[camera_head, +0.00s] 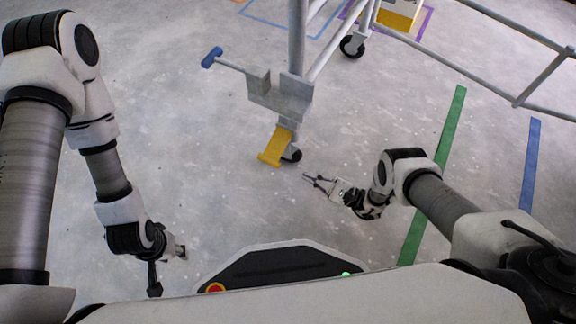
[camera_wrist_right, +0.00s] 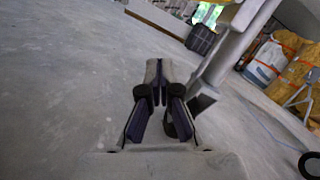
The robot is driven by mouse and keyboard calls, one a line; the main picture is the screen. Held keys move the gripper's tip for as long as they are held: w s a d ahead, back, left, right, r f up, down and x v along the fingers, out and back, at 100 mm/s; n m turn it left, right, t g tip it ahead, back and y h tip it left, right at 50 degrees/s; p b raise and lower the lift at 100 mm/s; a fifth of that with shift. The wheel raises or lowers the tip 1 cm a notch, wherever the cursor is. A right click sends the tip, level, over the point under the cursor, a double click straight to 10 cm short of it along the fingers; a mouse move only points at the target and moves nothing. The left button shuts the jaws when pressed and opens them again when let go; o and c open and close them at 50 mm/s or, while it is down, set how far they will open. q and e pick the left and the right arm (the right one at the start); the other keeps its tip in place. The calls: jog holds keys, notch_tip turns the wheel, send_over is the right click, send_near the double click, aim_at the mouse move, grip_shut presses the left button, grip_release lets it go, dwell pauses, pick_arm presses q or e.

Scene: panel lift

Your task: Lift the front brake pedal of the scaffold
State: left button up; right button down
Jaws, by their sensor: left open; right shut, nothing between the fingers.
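The yellow brake pedal (camera_head: 277,146) slopes down from the foot of the scaffold's front post (camera_head: 297,40), beside a dark caster wheel (camera_head: 292,155). My right gripper (camera_head: 305,177) is shut and empty, low over the floor, a little right of and nearer than the pedal, with a gap between them. My left gripper (camera_head: 169,266) is open and empty at the lower left, away from the scaffold.
A grey bracket (camera_head: 280,96) and a blue-ended handle (camera_head: 212,57) stick out from the post above the pedal. Another caster (camera_head: 352,46) stands farther back. White rails (camera_head: 470,75) cross the upper right. A green floor stripe (camera_head: 447,125) runs at right. Floor left of the pedal is clear.

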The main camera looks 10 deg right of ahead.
aim_at(276, 146)
pick_arm(q)
jog(key=shift+f+b, duration=0.5)
jog(key=shift+f, duration=0.05)
pick_arm(e)
jog(key=w+a+r, duration=0.3)
jog(key=a+r, duration=0.2)
jog(key=a, duration=0.4)
jog(key=shift+a+r, duration=0.2)
jog(key=shift+r, duration=0.1)
